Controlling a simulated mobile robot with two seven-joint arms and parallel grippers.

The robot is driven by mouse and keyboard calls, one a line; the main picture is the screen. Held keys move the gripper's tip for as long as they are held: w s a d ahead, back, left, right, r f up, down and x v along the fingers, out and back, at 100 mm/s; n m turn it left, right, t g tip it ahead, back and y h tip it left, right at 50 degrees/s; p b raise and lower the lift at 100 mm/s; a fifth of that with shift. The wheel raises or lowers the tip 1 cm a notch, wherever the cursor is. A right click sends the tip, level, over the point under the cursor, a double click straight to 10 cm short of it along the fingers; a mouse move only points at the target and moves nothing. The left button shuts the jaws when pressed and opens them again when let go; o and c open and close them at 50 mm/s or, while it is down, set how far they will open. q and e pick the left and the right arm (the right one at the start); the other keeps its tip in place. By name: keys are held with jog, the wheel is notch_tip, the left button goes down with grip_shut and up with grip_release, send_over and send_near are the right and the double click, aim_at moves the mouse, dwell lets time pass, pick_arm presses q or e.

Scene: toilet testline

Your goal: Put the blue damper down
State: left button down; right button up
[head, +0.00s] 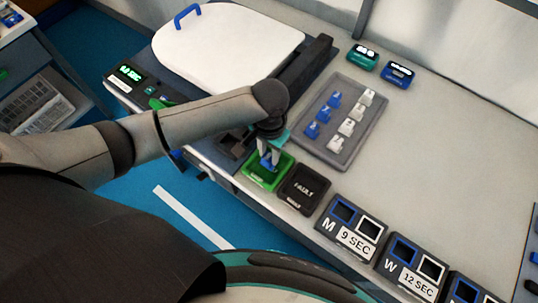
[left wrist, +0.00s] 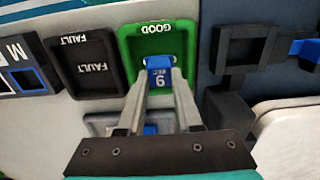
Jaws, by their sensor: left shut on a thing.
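My left gripper (head: 267,163) is shut on a blue damper and points down at the green tray marked GOOD (head: 257,181). In the left wrist view the blue damper (left wrist: 159,75), with a number on its face, sits between the two fingertips (left wrist: 158,88) in front of the green tray (left wrist: 183,44). Whether the damper touches the tray floor I cannot tell. The black FAULT tray (head: 304,190) stands right beside the green one. My right gripper is not in view.
A grey rack (head: 352,148) with several blue and white dampers stands behind the trays. Sorting boxes marked M 9 SEC (head: 350,229) and W 12 SEC (head: 412,267) stand to the right. A white toilet lid (head: 225,50) and a timer display (head: 130,75) are at the left.

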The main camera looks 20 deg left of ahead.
aim_at(269, 155)
pick_arm(q)
jog(key=shift+f, duration=0.75)
jog(key=shift+f, duration=0.15)
jog(key=c, duration=0.6)
grip_release()
notch_tip(269, 155, up, 12)
jog(key=p, duration=0.2)
jog(key=shift+r+p, duration=0.2)
jog(key=shift+p, duration=0.15)
